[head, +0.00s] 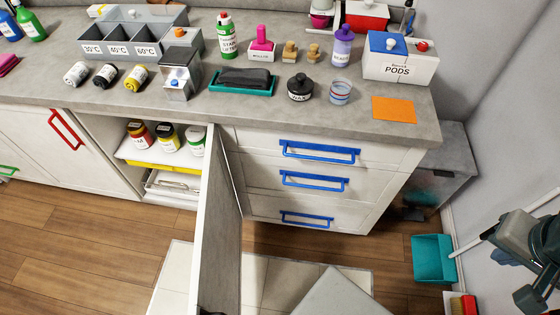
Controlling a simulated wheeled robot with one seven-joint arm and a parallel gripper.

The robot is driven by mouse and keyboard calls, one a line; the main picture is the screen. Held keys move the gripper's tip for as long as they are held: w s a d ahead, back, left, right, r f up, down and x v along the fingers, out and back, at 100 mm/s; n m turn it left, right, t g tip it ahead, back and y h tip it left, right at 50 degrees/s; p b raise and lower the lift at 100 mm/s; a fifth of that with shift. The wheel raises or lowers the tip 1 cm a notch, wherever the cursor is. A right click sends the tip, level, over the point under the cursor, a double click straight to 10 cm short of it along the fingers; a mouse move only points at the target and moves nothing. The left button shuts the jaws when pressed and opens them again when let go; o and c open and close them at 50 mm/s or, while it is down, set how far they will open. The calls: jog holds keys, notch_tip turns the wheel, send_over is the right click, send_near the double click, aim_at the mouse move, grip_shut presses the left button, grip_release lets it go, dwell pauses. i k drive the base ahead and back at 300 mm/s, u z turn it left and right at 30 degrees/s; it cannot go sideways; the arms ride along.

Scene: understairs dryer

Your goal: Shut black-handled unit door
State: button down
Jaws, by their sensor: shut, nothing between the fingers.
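The unit door (214,235) stands wide open, swung out from the counter's front. I see it nearly edge-on, reaching to the bottom of the head view. A small dark piece at its lower end, at the picture's edge, may be the black handle; most of it is cut off or hidden. The open cabinet (128,178) left of the door holds several jars on a shelf. My gripper (524,297) is at the far lower right, shut and empty, well apart from the door.
Drawers with blue handles (318,151) are closed right of the door. The counter (350,117) carries bottles, boxes and a teal tray (241,89). Wooden floor (90,245) left of the door is clear.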

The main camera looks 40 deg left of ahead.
aim_at(215, 285)
jog(key=i, duration=0.3)
jog(key=u, duration=4.4)
jog(key=k, duration=0.55)
jog(key=z, duration=0.85)
